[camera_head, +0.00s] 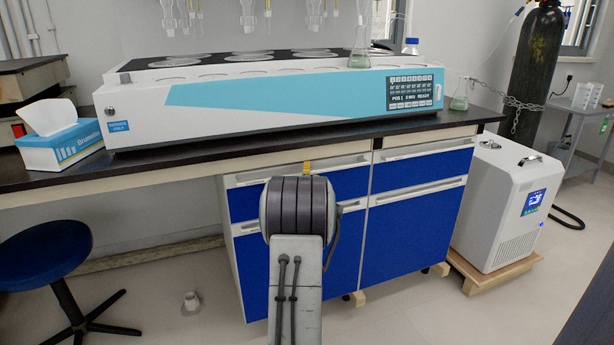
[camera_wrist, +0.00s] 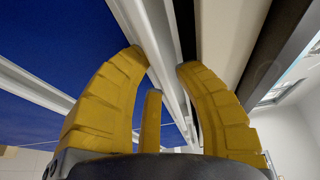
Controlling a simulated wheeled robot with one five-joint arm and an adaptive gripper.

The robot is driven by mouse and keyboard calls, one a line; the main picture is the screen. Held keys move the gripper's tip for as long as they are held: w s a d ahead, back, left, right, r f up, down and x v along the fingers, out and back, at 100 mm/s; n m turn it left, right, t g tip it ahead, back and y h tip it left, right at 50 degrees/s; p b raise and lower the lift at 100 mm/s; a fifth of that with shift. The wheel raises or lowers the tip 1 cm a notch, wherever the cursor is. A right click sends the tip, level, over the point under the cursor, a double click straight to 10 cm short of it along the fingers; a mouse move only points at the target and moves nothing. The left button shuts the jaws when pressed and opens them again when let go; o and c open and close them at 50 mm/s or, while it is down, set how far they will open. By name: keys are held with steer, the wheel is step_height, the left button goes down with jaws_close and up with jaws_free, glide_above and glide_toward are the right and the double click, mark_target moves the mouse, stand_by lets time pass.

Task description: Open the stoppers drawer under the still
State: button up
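The still (camera_head: 300,98) is a long white and teal unit on the dark bench. Under it is a blue cabinet with white handle rails. The upper left drawer (camera_head: 245,204) and upper right drawer (camera_head: 421,173) both look closed; I can read no stoppers label. In the head view my arm hides most of my gripper; a yellow fingertip (camera_head: 307,167) shows at the upper left drawer's rail. In the wrist view my gripper (camera_wrist: 161,61) has its yellow fingers apart, with the white handle rail (camera_wrist: 152,38) between and behind the tips. Contact with the rail cannot be told.
A tissue box (camera_head: 62,142) sits on the bench at left, and a flask (camera_head: 459,98) at its right end. A blue stool (camera_head: 45,253) stands left and a white chiller (camera_head: 503,205) right. The bench edge overhangs the drawers. Floor left of the cabinet is mostly clear.

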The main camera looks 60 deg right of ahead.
jaws_close()
steer(key=shift+s+a, duration=0.1)
steer(key=shift+s, duration=0.05)
stand_by(0.4)
